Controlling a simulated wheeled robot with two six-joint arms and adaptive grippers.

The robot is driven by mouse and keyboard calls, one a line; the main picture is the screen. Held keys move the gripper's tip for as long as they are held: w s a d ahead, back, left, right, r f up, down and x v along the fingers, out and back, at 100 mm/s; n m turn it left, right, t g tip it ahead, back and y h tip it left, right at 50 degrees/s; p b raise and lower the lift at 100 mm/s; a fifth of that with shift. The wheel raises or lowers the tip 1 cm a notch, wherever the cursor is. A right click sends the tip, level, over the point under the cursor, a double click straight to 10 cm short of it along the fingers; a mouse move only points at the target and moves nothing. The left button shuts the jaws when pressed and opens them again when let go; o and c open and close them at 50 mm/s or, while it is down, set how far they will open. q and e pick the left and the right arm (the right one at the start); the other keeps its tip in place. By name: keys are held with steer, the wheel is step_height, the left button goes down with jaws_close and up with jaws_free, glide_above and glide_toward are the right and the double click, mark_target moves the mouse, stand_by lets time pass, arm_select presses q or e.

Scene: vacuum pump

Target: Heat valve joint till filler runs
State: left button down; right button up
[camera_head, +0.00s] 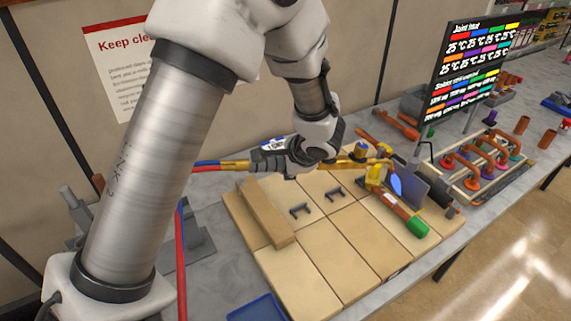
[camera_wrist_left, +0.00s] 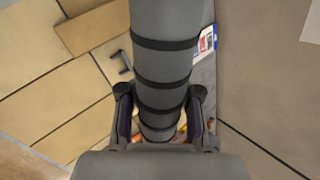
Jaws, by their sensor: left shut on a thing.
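My left gripper (camera_head: 300,155) is shut on the dark grey handle of a torch (camera_head: 350,162). Its brass tube reaches right, and its tip is over the yellow valve (camera_head: 374,178). In the left wrist view, my left gripper (camera_wrist_left: 160,125) has its fingers on either side of the torch's grey, black-banded handle (camera_wrist_left: 163,60). A copper pipe (camera_head: 397,206) runs from the valve to a green end (camera_head: 417,228). A blue patch (camera_head: 396,184) shows before a dark plate (camera_head: 411,190); I cannot tell whether it is flame. The joint is partly hidden. My right gripper is not in view.
Tan bricks (camera_head: 335,242) cover the bench, with a raised brick (camera_head: 265,212) at left. Red and blue hoses (camera_head: 215,164) trail left. A display (camera_head: 470,65) shows 25 °C readings. A rack of copper pipes (camera_head: 490,165) stands right. A blue tray (camera_head: 257,308) is in front.

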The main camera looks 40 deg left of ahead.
arm_select(q)
step_height(320, 180, down, 8)
steer(key=b, duration=0.7)
steer(key=shift+s+d+r, duration=0.1)
steer(key=shift+s+r, duration=0.05)
steer(key=shift+r, duration=0.05)
stand_by(6.7)
